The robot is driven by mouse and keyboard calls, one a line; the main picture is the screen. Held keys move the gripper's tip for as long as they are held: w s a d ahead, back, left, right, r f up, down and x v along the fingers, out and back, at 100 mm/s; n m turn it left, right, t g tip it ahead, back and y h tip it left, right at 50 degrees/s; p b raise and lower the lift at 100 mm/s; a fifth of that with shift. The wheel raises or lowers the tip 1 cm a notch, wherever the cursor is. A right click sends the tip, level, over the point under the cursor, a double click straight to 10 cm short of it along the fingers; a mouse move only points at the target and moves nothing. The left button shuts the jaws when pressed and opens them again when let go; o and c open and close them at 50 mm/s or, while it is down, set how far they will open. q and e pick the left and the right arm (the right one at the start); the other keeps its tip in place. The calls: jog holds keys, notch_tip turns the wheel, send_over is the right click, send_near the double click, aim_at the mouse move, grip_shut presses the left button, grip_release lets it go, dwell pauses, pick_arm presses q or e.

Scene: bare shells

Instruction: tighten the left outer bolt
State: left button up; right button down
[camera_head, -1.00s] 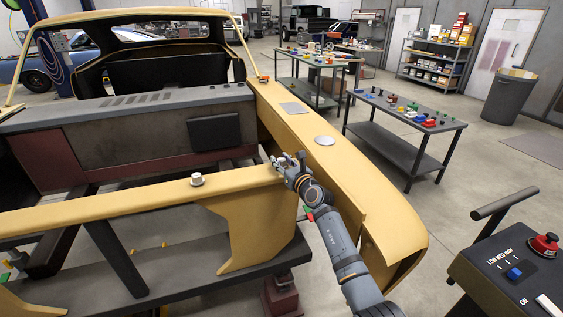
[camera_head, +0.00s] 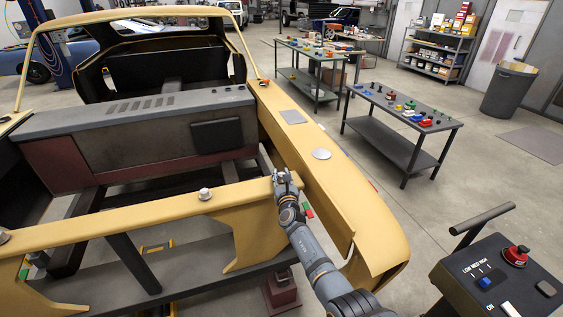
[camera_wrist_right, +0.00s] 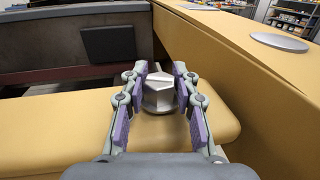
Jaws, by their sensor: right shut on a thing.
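My right gripper (camera_head: 284,180) is at the right end of the yellow crossbeam (camera_head: 150,213), near the inner side of the yellow fender. In the right wrist view its purple-padded fingers (camera_wrist_right: 159,97) are shut on a silver hex bolt (camera_wrist_right: 158,92), one pad on each side of the head. The bolt stands upright on the yellow beam. A second silver bolt (camera_head: 205,194) stands near the beam's middle, and a third bolt (camera_head: 4,237) shows at the far left edge. My left gripper is not in view.
The yellow fender (camera_head: 340,190) rises right beside the gripper. A control panel (camera_head: 495,280) with a red button and handle stands at the lower right. Tables (camera_head: 400,118) with small coloured parts stand behind. Open floor lies between.

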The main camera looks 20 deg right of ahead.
aim_at(281, 174)
jog(key=shift+a+r+m+h, duration=0.1)
jog(key=shift+r+m+h, duration=0.25)
jog(key=shift+h, duration=0.35)
jog(key=shift+f+m+h, duration=0.25)
jog(key=shift+m+h, duration=0.2)
jog(key=shift+h, duration=0.05)
jog(key=shift+f+m+g+h+b, duration=0.1)
jog(key=shift+m+g+h+b, duration=0.45)
jog(key=shift+h, duration=0.35)
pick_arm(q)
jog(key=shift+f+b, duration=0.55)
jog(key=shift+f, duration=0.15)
pick_arm(e)
jog(key=shift+m+g+h, duration=0.45)
jog(key=shift+m+h, duration=0.1)
jog(key=shift+h, duration=0.25)
jog(key=c, duration=1)
grip_release()
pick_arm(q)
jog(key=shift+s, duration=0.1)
pick_arm(e)
notch_tip(281, 174, up, 10)
jog(key=shift+r, duration=0.1)
